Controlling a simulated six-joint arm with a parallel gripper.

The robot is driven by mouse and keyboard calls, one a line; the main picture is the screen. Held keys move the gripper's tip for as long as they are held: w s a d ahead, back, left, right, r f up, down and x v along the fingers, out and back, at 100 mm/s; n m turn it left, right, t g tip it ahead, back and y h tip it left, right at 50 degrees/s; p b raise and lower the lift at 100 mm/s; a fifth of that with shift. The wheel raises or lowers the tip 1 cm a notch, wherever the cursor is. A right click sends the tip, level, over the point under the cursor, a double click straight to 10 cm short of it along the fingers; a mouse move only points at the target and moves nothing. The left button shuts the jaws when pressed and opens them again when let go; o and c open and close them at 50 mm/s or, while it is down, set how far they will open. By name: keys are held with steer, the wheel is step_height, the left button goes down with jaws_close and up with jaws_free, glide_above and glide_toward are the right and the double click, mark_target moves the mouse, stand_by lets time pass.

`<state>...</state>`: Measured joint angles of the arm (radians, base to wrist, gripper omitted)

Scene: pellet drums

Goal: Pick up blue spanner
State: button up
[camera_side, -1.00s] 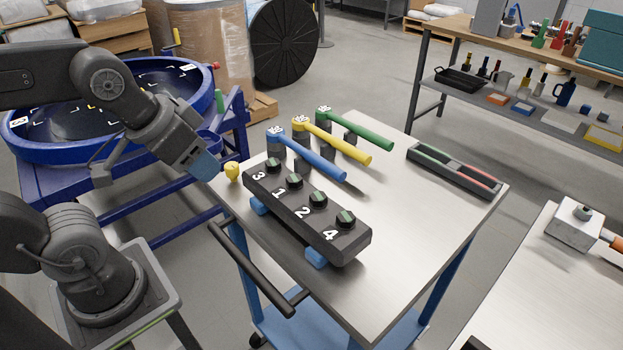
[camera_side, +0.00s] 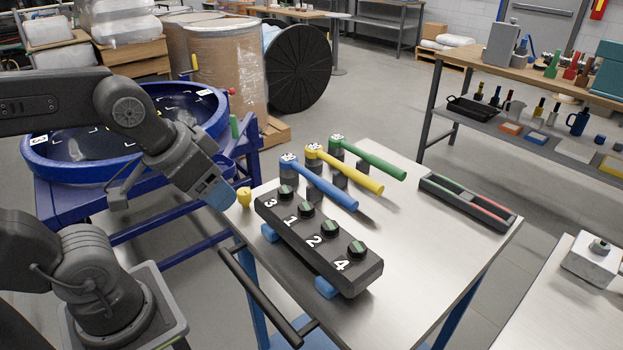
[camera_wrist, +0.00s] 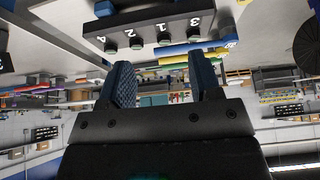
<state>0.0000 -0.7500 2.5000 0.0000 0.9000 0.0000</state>
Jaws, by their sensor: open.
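The blue spanner (camera_side: 325,187) lies over the metal table top, its white-marked head on a dark round stand at its left end and its handle running toward the lower right. It is the nearest of three spanners to the knob box. It also shows in the upside-down wrist view (camera_wrist: 202,47), beyond my fingers. My gripper (camera_side: 221,197) is left of the table's spanners and knob box, above the table's left corner, apart from the blue spanner. In the wrist view my gripper (camera_wrist: 162,72) has its two blue fingers apart with nothing between them.
A black box (camera_side: 318,246) with several numbered knobs stands in front of the blue spanner. Yellow (camera_side: 345,170) and green (camera_side: 370,158) spanners lie behind it. A small yellow object (camera_side: 244,197) is close to my gripper. A dark tray (camera_side: 466,201) is at the right.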

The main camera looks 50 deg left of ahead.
steer(key=shift+r, duration=0.1)
steer(key=m+g+y, duration=0.3)
steer(key=m+y, duration=0.2)
steer(key=m, duration=1.3)
glide_above(333, 189)
steer(key=s+d, duration=0.3)
steer(key=d, duration=0.1)
step_height(333, 189, down, 4)
steer(key=x, duration=0.8)
steer(key=shift+d, duration=0.25)
steer(key=x, duration=0.4)
steer(key=shift+w+d, duration=0.15)
steer(key=shift+w, duration=0.15)
steer(key=shift+x, duration=0.75)
steer(key=shift+d, duration=0.1)
steer(key=shift+c, duration=0.3)
jaws_close()
